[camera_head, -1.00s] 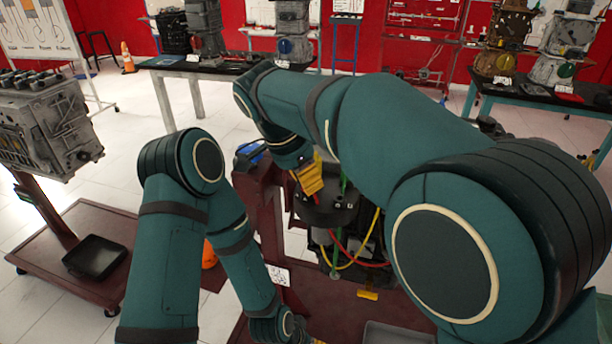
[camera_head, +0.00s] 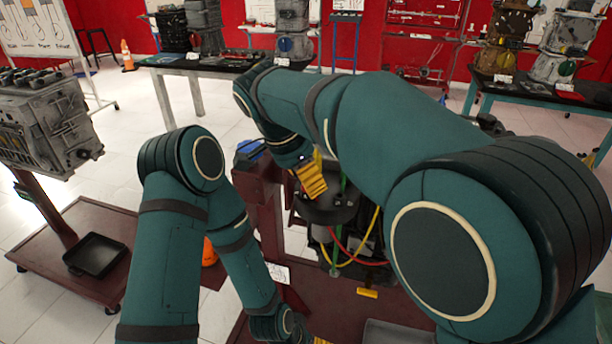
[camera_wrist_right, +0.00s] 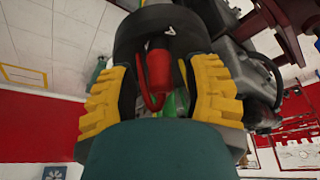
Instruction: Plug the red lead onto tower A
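The red lead's boot (camera_wrist_right: 158,72) stands against a black round cap (camera_wrist_right: 180,25) in the right wrist view. A pale mark, perhaps a letter, shows on the cap above it; I cannot tell whether the boot is fully seated. My right gripper (camera_wrist_right: 162,72) has its yellow fingers apart on either side of the boot, with gaps to it. In the head view, my right gripper (camera_head: 311,179) is at the black cap (camera_head: 328,208), and the red lead (camera_head: 347,247) loops below. My left gripper (camera_head: 319,341) barely shows at the bottom edge; its fingers are mostly hidden.
A yellow lead (camera_head: 373,230) and a green lead (camera_head: 336,254) hang beside the red one. A dark red stand (camera_head: 257,195) is close left of the cap. An engine (camera_head: 45,125) with a black tray (camera_head: 95,255) below is at left. My right arm hides much of the right side.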

